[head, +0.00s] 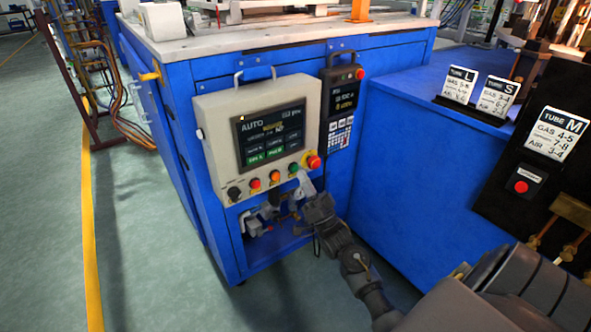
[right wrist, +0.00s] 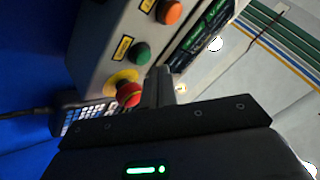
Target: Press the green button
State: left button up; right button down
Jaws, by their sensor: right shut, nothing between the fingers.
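The green button (head: 293,168) is on the lower row of the beige control panel (head: 213,112), between an orange button and the red emergency knob. In the right wrist view the green button (right wrist: 139,53) shows uncovered, above and left of the fingers. My right gripper (head: 302,181) is shut and empty, just below and slightly right of the green button. In the right wrist view its fingers (right wrist: 160,82) are close to the panel; whether they touch it I cannot tell. My left gripper is in neither view.
The red emergency knob (head: 313,161) with a yellow collar sits right beside the green button and close to my fingers. A handheld pendant (head: 342,100) hangs at right. A blue cabinet (head: 420,150) stands right of my arm.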

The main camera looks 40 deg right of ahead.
jog(key=shift+w, duration=0.15)
jog(key=shift+w, duration=0.3)
